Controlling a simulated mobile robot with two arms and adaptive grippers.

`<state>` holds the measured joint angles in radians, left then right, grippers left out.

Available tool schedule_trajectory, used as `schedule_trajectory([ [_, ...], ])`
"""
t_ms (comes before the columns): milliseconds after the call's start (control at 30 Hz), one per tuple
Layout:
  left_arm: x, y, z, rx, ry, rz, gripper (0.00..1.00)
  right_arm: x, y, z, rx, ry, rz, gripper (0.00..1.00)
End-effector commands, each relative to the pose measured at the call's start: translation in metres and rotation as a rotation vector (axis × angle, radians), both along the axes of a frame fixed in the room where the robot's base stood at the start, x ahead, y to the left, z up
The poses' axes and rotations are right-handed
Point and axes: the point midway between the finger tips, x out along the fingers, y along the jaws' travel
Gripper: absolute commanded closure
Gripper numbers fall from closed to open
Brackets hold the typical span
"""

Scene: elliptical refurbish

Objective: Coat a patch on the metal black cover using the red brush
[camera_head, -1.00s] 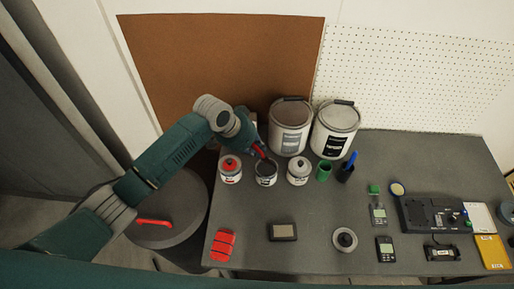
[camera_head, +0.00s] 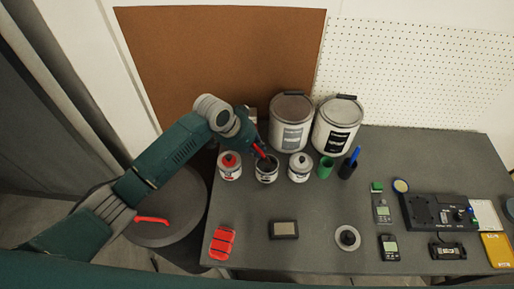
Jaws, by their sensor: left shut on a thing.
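The red brush (camera_head: 259,150) is held in my left gripper (camera_head: 253,140), which is shut on it. It points down at an open can (camera_head: 266,174) with dark contents, in the middle of three small cans. The brush's tip overlaps the can's mouth; its depth inside is unclear. I cannot tell for sure which thing is the metal black cover. A large round dark disc (camera_head: 185,204) with a red bar on it lies at left, partly behind my arm. A small dark rectangular piece (camera_head: 283,230) with a tan middle lies on the table. My right gripper is not in view.
Small cans with a red top (camera_head: 230,168) and a grey top (camera_head: 299,168) flank the open can. Two large paint cans (camera_head: 291,122) (camera_head: 336,125) stand behind. Red blocks (camera_head: 222,243) lie at front left. Devices (camera_head: 436,212) crowd the right. The table's front middle has bare room.

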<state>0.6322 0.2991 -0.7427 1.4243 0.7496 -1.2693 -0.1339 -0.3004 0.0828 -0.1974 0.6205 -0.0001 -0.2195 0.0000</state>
Motion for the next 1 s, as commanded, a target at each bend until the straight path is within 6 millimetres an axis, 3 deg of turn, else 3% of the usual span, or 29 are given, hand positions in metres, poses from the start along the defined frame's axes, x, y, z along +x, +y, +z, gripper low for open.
schedule_trajectory([
  [1000, 0.0, 0.0, -0.012, 0.0, 0.0, 0.0, 1.0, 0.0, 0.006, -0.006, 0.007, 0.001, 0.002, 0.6],
])
